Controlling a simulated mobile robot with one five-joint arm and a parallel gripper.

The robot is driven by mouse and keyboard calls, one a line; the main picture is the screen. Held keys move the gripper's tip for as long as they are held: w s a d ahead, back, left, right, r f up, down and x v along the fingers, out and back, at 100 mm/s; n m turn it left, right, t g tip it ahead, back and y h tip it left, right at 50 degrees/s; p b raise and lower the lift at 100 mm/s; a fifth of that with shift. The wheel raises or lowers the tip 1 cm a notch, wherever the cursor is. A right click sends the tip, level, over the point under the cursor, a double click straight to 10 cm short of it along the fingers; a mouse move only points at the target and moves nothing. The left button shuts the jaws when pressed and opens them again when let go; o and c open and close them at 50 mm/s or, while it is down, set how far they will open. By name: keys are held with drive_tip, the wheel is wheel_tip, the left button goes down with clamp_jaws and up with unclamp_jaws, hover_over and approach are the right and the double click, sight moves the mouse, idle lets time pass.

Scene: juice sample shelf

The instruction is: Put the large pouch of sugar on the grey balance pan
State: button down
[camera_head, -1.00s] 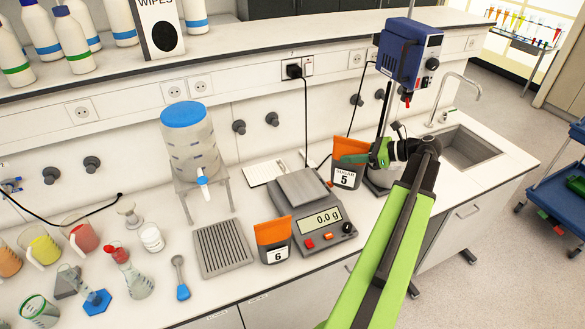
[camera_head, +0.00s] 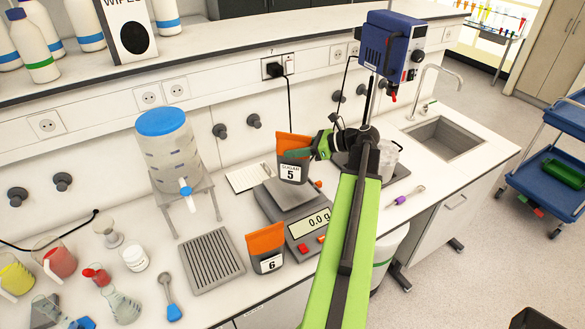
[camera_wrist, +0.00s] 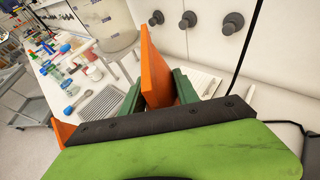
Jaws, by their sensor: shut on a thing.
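The large orange-and-grey sugar pouch (camera_head: 292,172), labelled 5, is upright in my gripper (camera_head: 303,152). The gripper is shut on its upper part. The pouch appears in front of the back part of the grey balance pan (camera_head: 292,193) in the head view; the display reads 0.0 g. I cannot tell the exact gap between pouch and pan. In the wrist view the orange pouch (camera_wrist: 155,68) stands between the green fingers (camera_wrist: 158,90). The balance (camera_head: 312,225) is on the bench.
A second orange pouch (camera_head: 266,249), labelled 6, stands at the balance's front left. A grooved grey tray (camera_head: 207,261) and a dispenser (camera_head: 172,155) are to the left. A blue stirrer head (camera_head: 391,46) on a stand is to the right.

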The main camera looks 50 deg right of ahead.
sight(292, 160)
drive_tip(key=f+b, duration=0.3)
drive_tip(key=w+f+b, duration=0.1)
drive_tip(key=shift+a+f, duration=0.25)
drive_tip(key=shift+f, duration=0.15)
drive_tip(key=shift+r, duration=0.15)
drive_tip(key=c, duration=1.4)
unclamp_jaws()
drive_tip(key=shift+f, duration=0.25)
drive_tip(key=o, duration=0.5)
drive_tip(key=shift+r, duration=0.1)
